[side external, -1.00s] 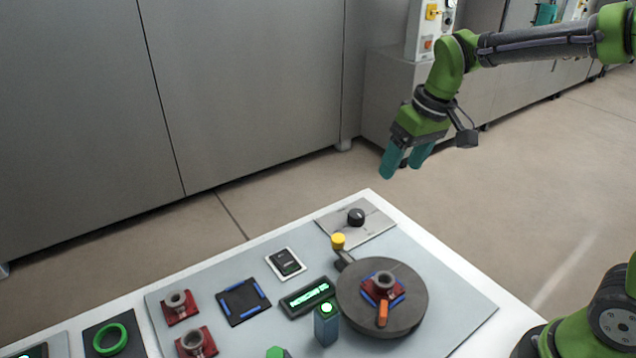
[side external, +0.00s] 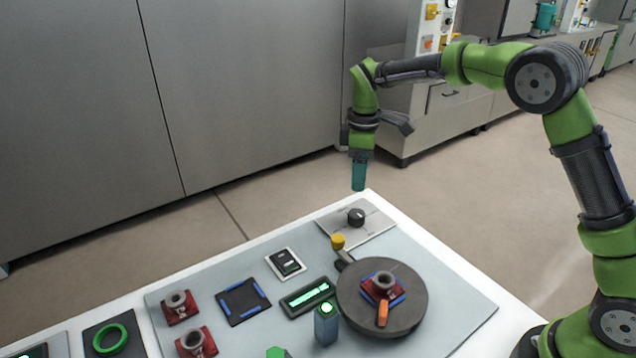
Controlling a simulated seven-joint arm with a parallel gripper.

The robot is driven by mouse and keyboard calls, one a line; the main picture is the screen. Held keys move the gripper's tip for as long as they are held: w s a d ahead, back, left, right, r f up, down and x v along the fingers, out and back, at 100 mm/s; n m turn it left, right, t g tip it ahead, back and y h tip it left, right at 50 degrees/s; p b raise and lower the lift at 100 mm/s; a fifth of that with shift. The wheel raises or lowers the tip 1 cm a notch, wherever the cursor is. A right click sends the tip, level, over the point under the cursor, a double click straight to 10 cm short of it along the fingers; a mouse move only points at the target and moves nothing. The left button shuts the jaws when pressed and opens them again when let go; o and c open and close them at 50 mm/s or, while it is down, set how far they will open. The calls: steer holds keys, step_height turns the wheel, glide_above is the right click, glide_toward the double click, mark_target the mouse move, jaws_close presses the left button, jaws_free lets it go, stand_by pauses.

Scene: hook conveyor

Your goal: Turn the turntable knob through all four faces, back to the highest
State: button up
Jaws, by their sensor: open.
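A round dark turntable (side external: 410,318) sits on the grey board at the lower right in the side external view. A red part with a grey ring (side external: 384,283) and an orange piece (side external: 382,313) sit on it. A black dial (side external: 356,217) sits on a metal plate behind the turntable. My gripper (side external: 359,188) points down above the far corner of the table, apart from the knob and the dial. It is empty; its fingers overlap from this side.
A small display (side external: 308,297) and a post with a green-lit top (side external: 327,325) stand just left of the turntable. Red parts (side external: 180,307), a dark square fixture (side external: 244,301), a switch panel (side external: 286,263) and a green ring (side external: 110,338) lie farther left.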

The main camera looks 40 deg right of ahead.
mark_target(356, 213)
step_height(356, 213, down, 11)
stand_by(0.3)
steer(key=c, duration=1.1)
steer(key=shift+o, duration=0.2)
